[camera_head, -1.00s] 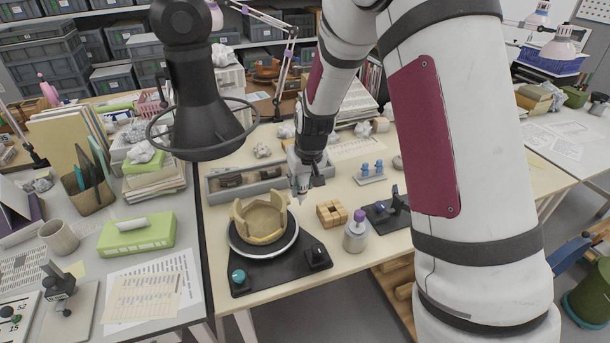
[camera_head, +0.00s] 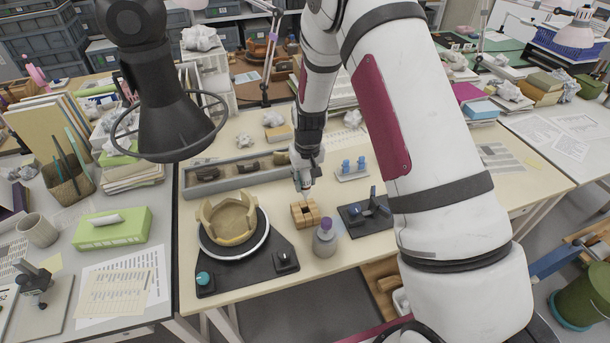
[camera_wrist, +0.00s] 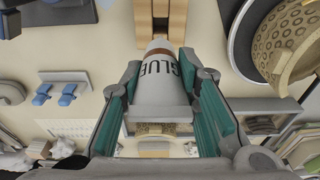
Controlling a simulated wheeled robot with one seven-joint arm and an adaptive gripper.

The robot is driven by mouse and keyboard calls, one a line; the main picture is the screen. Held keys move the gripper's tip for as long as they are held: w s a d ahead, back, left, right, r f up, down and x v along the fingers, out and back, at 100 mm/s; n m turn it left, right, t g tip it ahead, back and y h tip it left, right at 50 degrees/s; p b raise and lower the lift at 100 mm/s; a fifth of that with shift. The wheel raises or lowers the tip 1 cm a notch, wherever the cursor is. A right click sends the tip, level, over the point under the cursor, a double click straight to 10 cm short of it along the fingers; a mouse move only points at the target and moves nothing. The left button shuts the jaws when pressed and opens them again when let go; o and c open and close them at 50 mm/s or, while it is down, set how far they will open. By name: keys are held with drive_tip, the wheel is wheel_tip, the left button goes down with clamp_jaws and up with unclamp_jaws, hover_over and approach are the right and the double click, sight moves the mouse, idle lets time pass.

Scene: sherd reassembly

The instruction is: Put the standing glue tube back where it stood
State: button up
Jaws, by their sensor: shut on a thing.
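The glue tube (camera_wrist: 158,90), pale with dark "GLUE" lettering and a brownish band near its end, is between the fingers of my gripper (camera_wrist: 160,72) in the wrist view. My gripper (camera_head: 305,184) is shut on it. In the head view the gripper points down just above the small wooden block (camera_head: 304,214), and the tube is mostly hidden by the fingers. In the wrist view the wooden block (camera_wrist: 176,22), with a dark gap in its middle, lies just beyond the tube's end. The tube looks apart from the block.
A bottle with a purple cap (camera_head: 325,242) stands close in front of the block. A turntable with a broken tan pot (camera_head: 228,218) is to the left. A dark stand (camera_head: 365,215) is to the right. A grey tray (camera_head: 222,180) lies behind.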

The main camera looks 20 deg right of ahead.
sight(305, 198)
drive_tip(key=shift+f+b, duration=1.1)
drive_tip(key=shift+f, duration=2.7)
drive_tip(key=shift+f, duration=0.4)
drive_tip(key=o, duration=0.9)
drive_tip(key=shift+r, duration=0.1)
drive_tip(key=r, duration=0.4)
drive_tip(key=s+r, duration=0.1)
drive_tip(key=r, duration=0.6)
drive_tip(key=shift+s+r, duration=0.3)
drive_tip(key=shift+r, duration=0.05)
